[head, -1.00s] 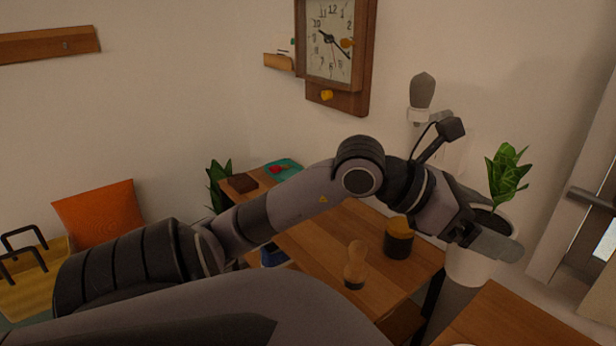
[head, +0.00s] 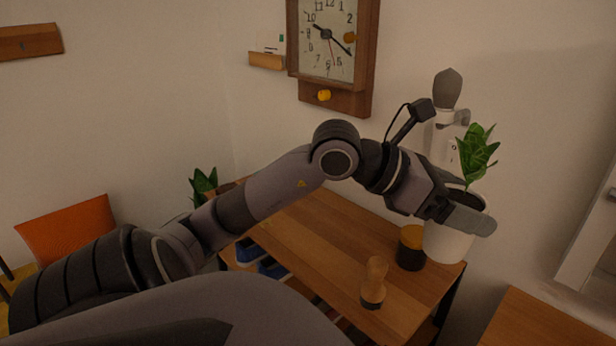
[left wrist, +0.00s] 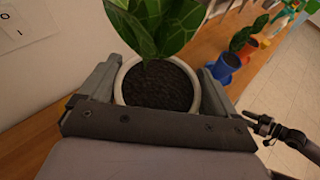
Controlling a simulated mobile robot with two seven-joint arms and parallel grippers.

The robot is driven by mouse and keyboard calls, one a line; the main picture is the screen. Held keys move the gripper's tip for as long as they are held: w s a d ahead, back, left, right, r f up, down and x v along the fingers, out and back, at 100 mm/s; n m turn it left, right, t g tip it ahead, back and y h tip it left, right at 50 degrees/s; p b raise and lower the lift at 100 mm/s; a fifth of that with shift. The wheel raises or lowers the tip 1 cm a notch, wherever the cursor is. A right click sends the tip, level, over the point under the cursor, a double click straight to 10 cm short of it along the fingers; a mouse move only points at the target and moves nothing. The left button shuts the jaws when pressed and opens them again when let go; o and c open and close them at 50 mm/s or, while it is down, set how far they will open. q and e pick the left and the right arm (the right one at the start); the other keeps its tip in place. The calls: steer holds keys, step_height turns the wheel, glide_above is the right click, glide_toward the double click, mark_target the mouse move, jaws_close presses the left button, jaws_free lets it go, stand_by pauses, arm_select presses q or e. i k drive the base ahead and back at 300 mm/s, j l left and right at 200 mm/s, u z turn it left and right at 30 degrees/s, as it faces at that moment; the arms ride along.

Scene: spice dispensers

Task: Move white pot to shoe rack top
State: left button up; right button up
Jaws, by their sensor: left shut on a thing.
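The white pot (head: 446,244) holds dark soil and a green leafy plant (head: 477,152). My left gripper (head: 466,212) is shut on the pot's rim area, with a finger across its upper side in the head view. In the left wrist view the pot's white rim (left wrist: 119,80) sits between the two fingers, and the plant stands upright. The pot is at the right end of the wooden shoe rack top (head: 310,237); whether it touches the top cannot be told.
A dark jar with a yellowish top (head: 411,247) stands close left of the pot, and a wooden shaker (head: 374,283) stands nearer the front edge. The rack top's middle is clear. Another wooden surface (head: 540,320) is at lower right. A wall clock (head: 333,45) hangs behind.

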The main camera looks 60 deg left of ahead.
mark_target(317, 245)
steer(key=k+j, duration=0.1)
steer(key=j, duration=0.35)
steer(key=k+j, duration=0.1)
steer(key=j, duration=0.35)
steer(key=k+j, duration=0.1)
steer(key=j, duration=0.35)
